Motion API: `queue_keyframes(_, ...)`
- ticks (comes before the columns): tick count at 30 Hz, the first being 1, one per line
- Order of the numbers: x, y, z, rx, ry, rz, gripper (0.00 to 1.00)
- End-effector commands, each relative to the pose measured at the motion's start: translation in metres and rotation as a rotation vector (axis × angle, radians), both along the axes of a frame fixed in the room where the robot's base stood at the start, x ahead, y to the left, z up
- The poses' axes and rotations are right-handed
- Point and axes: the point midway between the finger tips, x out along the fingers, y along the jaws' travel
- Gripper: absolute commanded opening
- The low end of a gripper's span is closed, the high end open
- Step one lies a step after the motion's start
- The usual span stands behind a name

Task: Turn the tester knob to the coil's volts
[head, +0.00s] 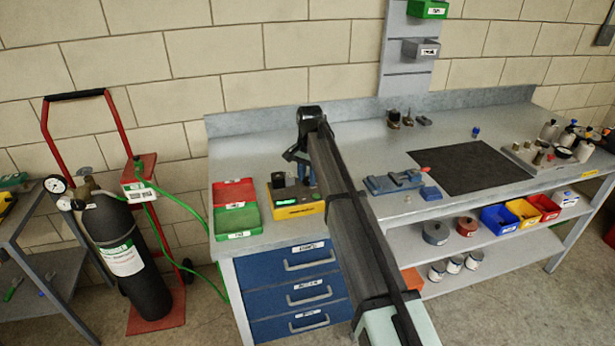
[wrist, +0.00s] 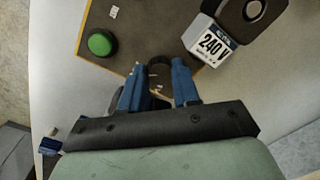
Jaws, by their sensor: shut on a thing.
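The tester (head: 297,211) is a yellow box with a dark top, near the left end of the bench in the head view. Its dark face (wrist: 140,50) fills the top middle of the wrist view, with a green round button (wrist: 101,42). My gripper (wrist: 158,88) points down at this face, its blue fingers on either side of the dark knob (wrist: 159,68), shut on it. The knob's pointer and most of the scale are hidden or too small to read. The coil (wrist: 252,12) is dark, with a white label (wrist: 211,42) reading 240 V, at the tester's edge.
A red and green tray (head: 237,222) lies just left of the tester. A blue vise (head: 392,182) and a black mat (head: 470,168) lie to the right, beyond my arm. The bench behind the tester is mostly clear.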

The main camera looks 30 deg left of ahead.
Motion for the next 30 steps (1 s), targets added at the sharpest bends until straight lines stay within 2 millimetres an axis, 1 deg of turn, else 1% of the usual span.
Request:
queue_keyframes(7, -0.0004, 0.0000, 0.0000, 0.000, 0.000, -0.051, 0.01)
queue_keyframes(20, -0.0003, 0.0001, 0.0000, 0.001, 0.000, -0.059, 0.01)
queue_keyframes(21, -0.0003, 0.0001, 0.0000, 0.001, 0.000, -0.059, 0.34)
queue_keyframes(28, -0.0002, 0.0000, 0.0000, 0.000, 0.000, -0.058, 0.56)
queue_keyframes(30, -0.0002, 0.0001, 0.0000, 0.000, 0.000, -0.058, 0.56)
